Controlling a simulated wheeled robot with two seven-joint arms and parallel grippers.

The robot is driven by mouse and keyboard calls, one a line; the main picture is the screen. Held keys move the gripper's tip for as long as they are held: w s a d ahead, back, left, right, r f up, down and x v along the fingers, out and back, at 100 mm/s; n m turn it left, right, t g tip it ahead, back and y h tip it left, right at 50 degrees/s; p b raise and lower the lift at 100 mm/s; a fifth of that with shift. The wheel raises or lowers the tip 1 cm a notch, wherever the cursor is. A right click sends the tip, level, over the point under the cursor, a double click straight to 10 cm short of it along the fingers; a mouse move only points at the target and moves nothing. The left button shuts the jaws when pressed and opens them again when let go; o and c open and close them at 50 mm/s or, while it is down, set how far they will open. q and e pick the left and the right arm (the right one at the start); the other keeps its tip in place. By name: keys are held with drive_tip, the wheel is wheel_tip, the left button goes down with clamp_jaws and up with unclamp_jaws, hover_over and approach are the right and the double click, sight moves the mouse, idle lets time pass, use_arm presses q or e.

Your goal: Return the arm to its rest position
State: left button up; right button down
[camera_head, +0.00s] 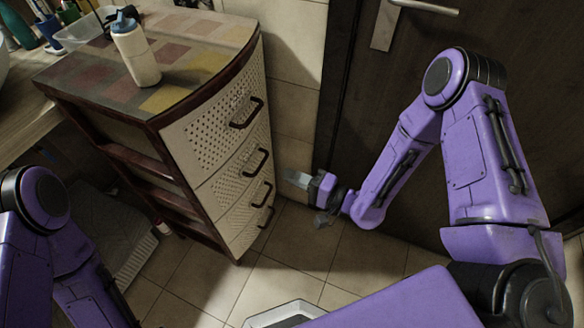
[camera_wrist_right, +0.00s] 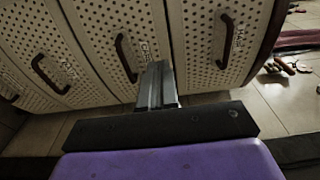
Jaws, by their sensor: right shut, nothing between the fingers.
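My right gripper (camera_head: 297,178) is in the middle of the head view, at the end of my purple right arm (camera_head: 400,165). It points left toward the drawer fronts of the cabinet (camera_head: 215,135). In the right wrist view the gripper (camera_wrist_right: 158,75) shows with its fingers together and nothing between them. The cabinet's perforated drawers with dark handles (camera_wrist_right: 125,58) fill the view beyond it. I cannot tell the exact gap to the drawers. My left arm (camera_head: 60,250) shows at the lower left of the head view, but its gripper is out of sight.
A white bottle with a blue top (camera_head: 136,52) stands on the cabinet's checked top. A clear bin (camera_head: 82,32) and toiletries are behind it. A dark door (camera_head: 385,100) with a metal handle stands behind my right arm. Tiled floor (camera_head: 300,245) lies open below the gripper.

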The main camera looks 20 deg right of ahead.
drive_tip(key=s+d+f+n+g+h+p, duration=0.2)
drive_tip(key=s+d+f+g+h, duration=0.3)
drive_tip(key=s+d+f+h, duration=0.45)
drive_tip(key=s+d+f+g+h+p, duration=0.1)
drive_tip(key=s+d+g+h, duration=0.1)
drive_tip(key=s, duration=0.5)
drive_tip(key=s+d+f+g+h+p, duration=0.1)
drive_tip(key=s+d+f+g+h, duration=0.1)
drive_tip(key=s, duration=0.5)
drive_tip(key=shift+d+n+g+h, duration=0.4)
drive_tip(key=shift+d+g+h, duration=0.25)
drive_tip(key=shift+h, duration=0.3)
drive_tip(key=shift+f, duration=0.1)
